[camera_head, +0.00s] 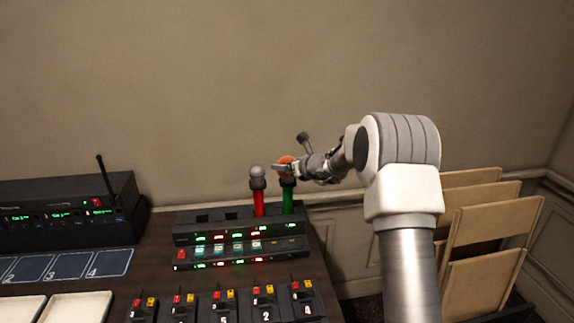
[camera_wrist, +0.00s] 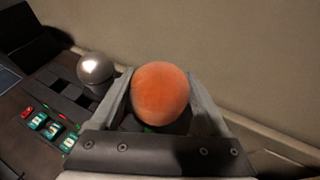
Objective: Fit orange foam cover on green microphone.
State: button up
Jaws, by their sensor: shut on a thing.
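The orange foam cover (camera_wrist: 160,93) is between the two fingers of my gripper (camera_wrist: 165,100), which is shut on it. In the head view the orange cover (camera_head: 286,160) is at the top of the green microphone (camera_head: 289,196), which stands upright in the black charging rack (camera_head: 186,228). Whether the cover is fully seated cannot be told, as my gripper (camera_head: 284,167) partly hides the microphone head. In the wrist view the cover hides nearly all of the green microphone.
A red microphone (camera_head: 258,195) with a bare grey head stands just left of the green one; its silver head shows in the wrist view (camera_wrist: 95,67). Several numbered belt packs (camera_head: 225,307) lie in front. A receiver (camera_head: 60,205) with an antenna is at left, wooden panels (camera_head: 485,235) at right.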

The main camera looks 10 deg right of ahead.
jog(key=shift+f+b, duration=0.45)
jog(key=shift+f, duration=0.05)
dwell(0.4)
jog(key=o, duration=1.2)
jog(key=shift+c, duration=0.2)
jog(key=b+v, duration=0.1)
jog(key=v, duration=0.6)
jog(key=shift+b, duration=0.3)
